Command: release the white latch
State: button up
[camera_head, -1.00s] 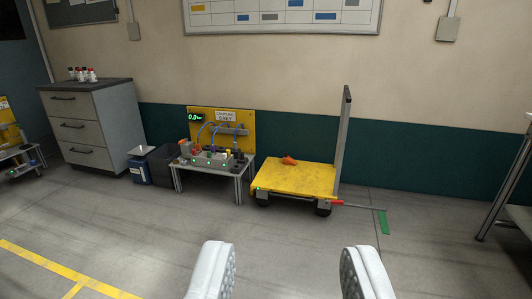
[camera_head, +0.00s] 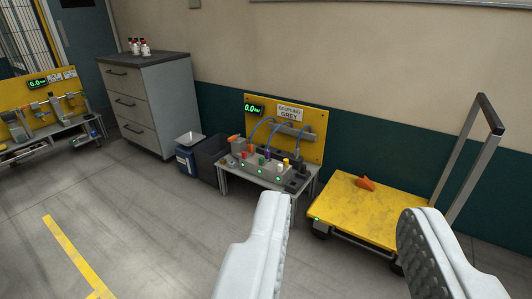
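My gripper (camera_head: 340,205) shows as two white, ribbed fingers at the bottom of the view, spread wide with nothing between them. I cannot make out a white latch for certain at this distance. A station (camera_head: 20,100) at the far left has a yellow back panel, a green display reading about 6.0 and grey and light-coloured fittings on its bench. A second station (camera_head: 312,150) has a yellow panel, a "COUPLING GREY" label, a 0.0 display, blue hoses and several small coloured parts. My gripper is apart from both stations.
A yellow platform cart (camera_head: 345,215) with an orange piece (camera_head: 366,184) on it stands at the right. A grey drawer cabinet (camera_head: 150,100) with small bottles stands behind, near a blue container (camera_head: 186,160) and a dark bin (camera_head: 211,157). Floor at the left front is clear.

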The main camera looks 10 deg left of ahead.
aim_at(281, 168)
jog(key=i+l+u, duration=0.25)
jog(key=i, duration=0.25)
jog(key=i+l, duration=0.1)
jog(key=i, duration=0.75)
jog(key=i+l+u, duration=0.1)
jog(key=i, duration=0.7)
jog(key=i+l, duration=0.15)
jog(key=i, duration=0.7)
